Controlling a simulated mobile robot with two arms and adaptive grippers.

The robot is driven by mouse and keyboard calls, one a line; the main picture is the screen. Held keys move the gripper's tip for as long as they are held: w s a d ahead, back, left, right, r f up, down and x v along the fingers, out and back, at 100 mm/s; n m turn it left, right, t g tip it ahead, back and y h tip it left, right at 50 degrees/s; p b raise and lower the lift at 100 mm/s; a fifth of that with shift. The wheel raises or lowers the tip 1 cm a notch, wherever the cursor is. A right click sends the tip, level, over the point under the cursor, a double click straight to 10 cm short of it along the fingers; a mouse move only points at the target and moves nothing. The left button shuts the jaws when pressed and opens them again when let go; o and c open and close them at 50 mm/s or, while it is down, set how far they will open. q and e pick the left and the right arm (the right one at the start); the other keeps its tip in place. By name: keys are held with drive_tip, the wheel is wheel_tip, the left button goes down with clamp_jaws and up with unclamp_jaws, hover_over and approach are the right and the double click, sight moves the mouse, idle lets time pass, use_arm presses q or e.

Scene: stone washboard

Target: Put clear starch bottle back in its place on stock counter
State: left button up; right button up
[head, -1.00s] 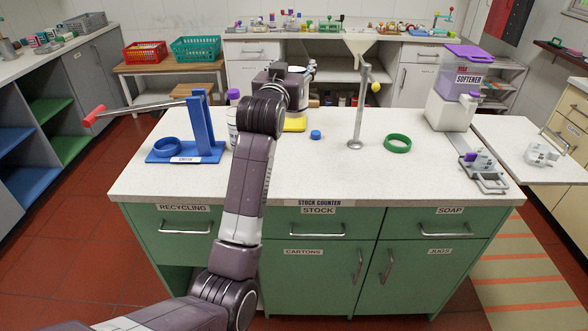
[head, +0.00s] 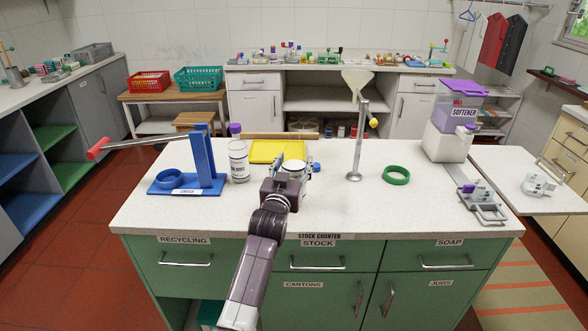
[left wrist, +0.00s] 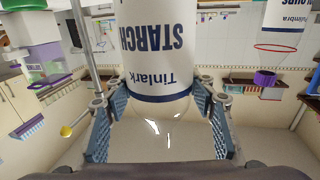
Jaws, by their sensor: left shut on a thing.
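The starch bottle (left wrist: 155,48), with a white label reading "Tinlark STARCH" and a clear part, is between the two fingers of my left gripper in the left wrist view. Its lettering is upside down there, and its far end is cut off by the frame's top edge. My left gripper (head: 296,166) is shut on it over the middle of the stock counter (head: 340,208). In the head view the bottle is mostly hidden by the gripper, so I cannot tell whether it touches the counter. My right gripper is not in view.
A yellow tray (head: 266,151) lies just behind the gripper. A white bottle with a purple cap (head: 238,162) and a blue stand (head: 206,165) are on the left. A small blue object (head: 316,167), funnel stand (head: 357,150) and green ring (head: 396,175) are on the right. The counter's front is clear.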

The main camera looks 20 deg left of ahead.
use_arm(q)
drive_tip(key=shift+f, duration=1)
drive_tip(key=o, duration=1.7)
drive_tip(key=shift+f, duration=0.15)
drive_tip(key=shift+s, duration=0.55)
drive_tip(key=s, duration=0.7)
drive_tip(key=s+d+b, duration=0.1)
drive_tip(key=s, duration=0.3)
